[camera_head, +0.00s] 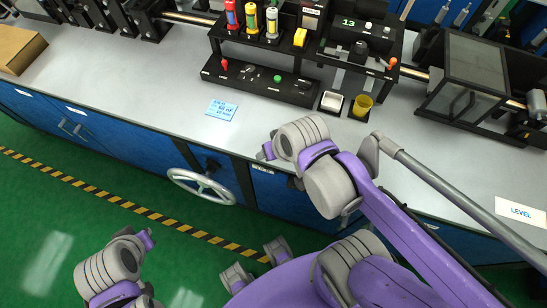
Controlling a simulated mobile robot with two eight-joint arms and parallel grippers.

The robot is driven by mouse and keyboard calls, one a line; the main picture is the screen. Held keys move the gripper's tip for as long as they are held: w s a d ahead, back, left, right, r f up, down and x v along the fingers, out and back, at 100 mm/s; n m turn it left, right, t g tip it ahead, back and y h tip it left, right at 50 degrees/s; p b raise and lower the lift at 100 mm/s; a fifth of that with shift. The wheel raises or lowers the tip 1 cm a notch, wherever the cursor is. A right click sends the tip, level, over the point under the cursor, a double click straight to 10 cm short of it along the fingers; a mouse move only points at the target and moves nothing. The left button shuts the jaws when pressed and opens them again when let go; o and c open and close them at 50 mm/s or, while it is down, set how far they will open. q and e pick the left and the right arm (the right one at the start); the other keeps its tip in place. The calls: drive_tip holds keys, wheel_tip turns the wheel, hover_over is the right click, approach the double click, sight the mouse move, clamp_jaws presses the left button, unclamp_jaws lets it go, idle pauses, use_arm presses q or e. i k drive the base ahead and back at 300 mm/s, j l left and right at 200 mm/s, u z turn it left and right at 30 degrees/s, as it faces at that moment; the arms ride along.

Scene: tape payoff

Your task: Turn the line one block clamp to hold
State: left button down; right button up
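A low black block (258,82) sits on the grey bench below a raised black rack. On its top are a small red lever (224,64), a green knob (277,78) and small pale fittings. Which of these is the line one block clamp, and its setting, I cannot tell at this size. My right gripper (265,152) is over the bench's front edge, below and apart from the block; its fingers are mostly hidden by my wrist. My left gripper (148,238) is at the lower left over the green floor, far from the bench top; its fingers are not clear.
A blue label (221,109) lies in front. A handwheel (202,187) sticks out from the bench front. The bench's left front is clear.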

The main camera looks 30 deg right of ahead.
sight(304, 84)
drive_tip(key=z, duration=1.45)
